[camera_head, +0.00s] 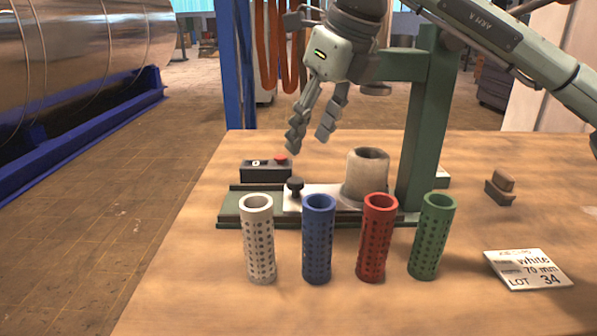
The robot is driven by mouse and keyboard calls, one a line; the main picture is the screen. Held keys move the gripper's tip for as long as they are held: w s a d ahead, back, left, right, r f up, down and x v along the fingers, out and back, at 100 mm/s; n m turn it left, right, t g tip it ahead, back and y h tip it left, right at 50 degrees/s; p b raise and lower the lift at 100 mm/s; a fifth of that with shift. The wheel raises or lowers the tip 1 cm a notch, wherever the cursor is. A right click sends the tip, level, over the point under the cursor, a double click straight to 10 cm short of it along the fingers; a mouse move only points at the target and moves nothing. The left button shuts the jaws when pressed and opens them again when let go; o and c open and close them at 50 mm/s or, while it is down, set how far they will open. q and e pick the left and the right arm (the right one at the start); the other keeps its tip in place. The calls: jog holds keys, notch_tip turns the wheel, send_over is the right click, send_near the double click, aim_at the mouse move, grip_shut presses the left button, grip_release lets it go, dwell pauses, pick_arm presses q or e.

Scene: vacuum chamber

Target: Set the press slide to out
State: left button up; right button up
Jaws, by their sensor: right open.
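The press slide (328,200) is a pale plate with a black knob (294,186) at its left end. It lies on the green press base (236,207), and a grey cup (366,176) stands on its right part. The green press column (425,130) rises behind and to the right of the cup. My right gripper (309,144) is open and empty, pointing down above the knob and apart from it. The left gripper is not in view.
White (259,240), blue (317,240), red (376,240) and green (431,237) perforated tubes stand in a row before the press. A black control box (265,172) with a red button sits behind the base. A label card (528,270) and brown block (501,186) lie right on the wooden table (200,285).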

aim_at(296, 180)
jog(key=x, duration=0.7)
jog(key=shift+d+f+p, duration=0.1)
jog(key=shift+f+p, duration=0.3)
jog(key=shift+f, duration=0.35)
jog(key=shift+w+f, duration=0.15)
jog(key=shift+f, duration=0.1)
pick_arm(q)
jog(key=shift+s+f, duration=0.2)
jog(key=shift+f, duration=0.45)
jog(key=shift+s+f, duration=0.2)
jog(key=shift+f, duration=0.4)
pick_arm(e)
jog(key=shift+c, duration=0.6)
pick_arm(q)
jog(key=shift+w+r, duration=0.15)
pick_arm(e)
grip_shut()
